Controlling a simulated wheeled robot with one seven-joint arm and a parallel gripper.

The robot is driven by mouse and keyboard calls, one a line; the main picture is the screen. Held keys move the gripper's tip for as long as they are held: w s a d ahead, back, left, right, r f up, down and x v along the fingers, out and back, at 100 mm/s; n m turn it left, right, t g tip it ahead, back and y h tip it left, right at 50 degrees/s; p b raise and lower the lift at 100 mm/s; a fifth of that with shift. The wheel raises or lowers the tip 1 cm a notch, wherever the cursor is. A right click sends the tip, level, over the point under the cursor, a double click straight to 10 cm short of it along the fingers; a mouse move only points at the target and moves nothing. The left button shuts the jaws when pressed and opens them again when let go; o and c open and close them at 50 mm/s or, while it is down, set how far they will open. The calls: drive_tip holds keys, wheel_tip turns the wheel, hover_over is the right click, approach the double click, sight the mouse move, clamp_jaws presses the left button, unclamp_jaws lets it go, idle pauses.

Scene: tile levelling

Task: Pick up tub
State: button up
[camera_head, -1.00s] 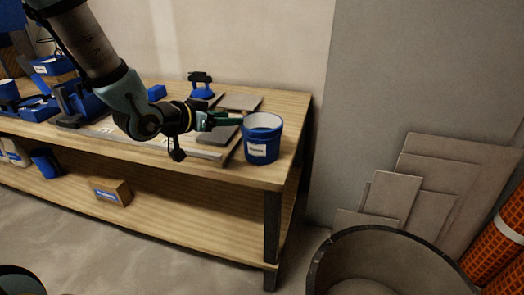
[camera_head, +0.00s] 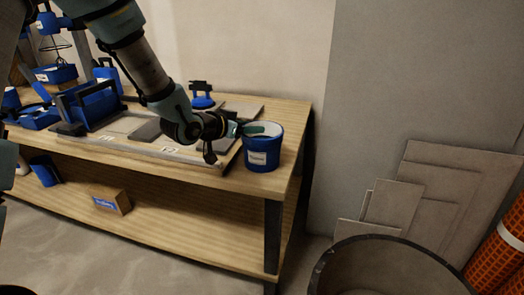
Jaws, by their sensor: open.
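The blue tub (camera_head: 263,153) has a white label on its front and a pale inside. It stands upright at the right end of the wooden workbench (camera_head: 235,178). My gripper (camera_head: 262,130) reaches in from the left, with its green fingers at the tub's rim. One finger shows over the opening of the tub; the other is hard to make out. The jaws are open, and I cannot tell whether they touch the rim.
Grey tiles (camera_head: 243,108) and a blue suction lifter (camera_head: 202,96) lie behind my arm. Blue tools crowd the bench's left. A cardboard box (camera_head: 111,201) sits on the lower shelf. A large round container (camera_head: 385,262) and leaning tiles (camera_head: 395,203) stand right of the bench.

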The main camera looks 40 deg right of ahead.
clamp_jaws()
idle(1.3)
